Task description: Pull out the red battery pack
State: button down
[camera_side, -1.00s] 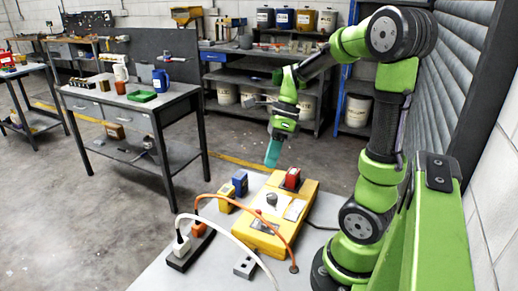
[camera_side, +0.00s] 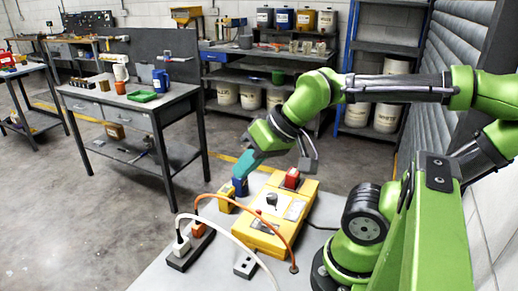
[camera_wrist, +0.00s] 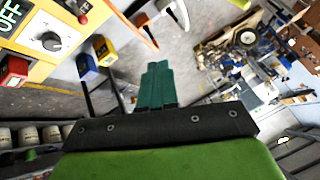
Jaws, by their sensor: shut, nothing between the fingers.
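The red battery pack (camera_side: 291,178) sits at the back end of the yellow machine (camera_side: 262,238) on the grey bench. In the wrist view it shows as a red block (camera_wrist: 12,72) at the left edge, partly cut off, beside the machine's dial panel. My gripper (camera_side: 240,180) has teal fingers, shut with nothing between them. In the side view they point down by the blue block (camera_side: 240,188), left of the red pack and apart from it. Whether they touch the blue block cannot be told. In the wrist view the shut fingertips (camera_wrist: 159,68) point away from the red pack.
A yellow block (camera_side: 226,202) stands by the blue block, left of the machine. An orange cable (camera_side: 285,240) arches over the machine; a white cable (camera_side: 235,232) runs in front to a power strip (camera_side: 190,250).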

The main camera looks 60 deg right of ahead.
jog(key=c, duration=1.7)
grip_release()
jog(key=shift+d, duration=0.1)
jog(key=o, duration=1)
jog(key=w+d+f+m+g, duration=0.1)
jog(key=d, duration=0.2)
jog(key=d+f+m+g+h, duration=0.1)
jog(key=d+m, duration=0.1)
jog(key=d, duration=0.2)
jog(key=w+d+f+m+h, duration=0.1)
jog(key=d+m, duration=0.1)
jog(key=d, duration=0.2)
jog(key=shift+w+d+f+g, duration=0.15)
jog(key=shift+w+f+g, duration=0.15)
jog(key=shift+f+g, duration=0.1)
jog(key=m+g, duration=0.4)
jog(key=m, duration=0.5)
send_near(293, 171)
jog(key=shift+w+f, duration=0.1)
jog(key=shift+f, duration=4.65)
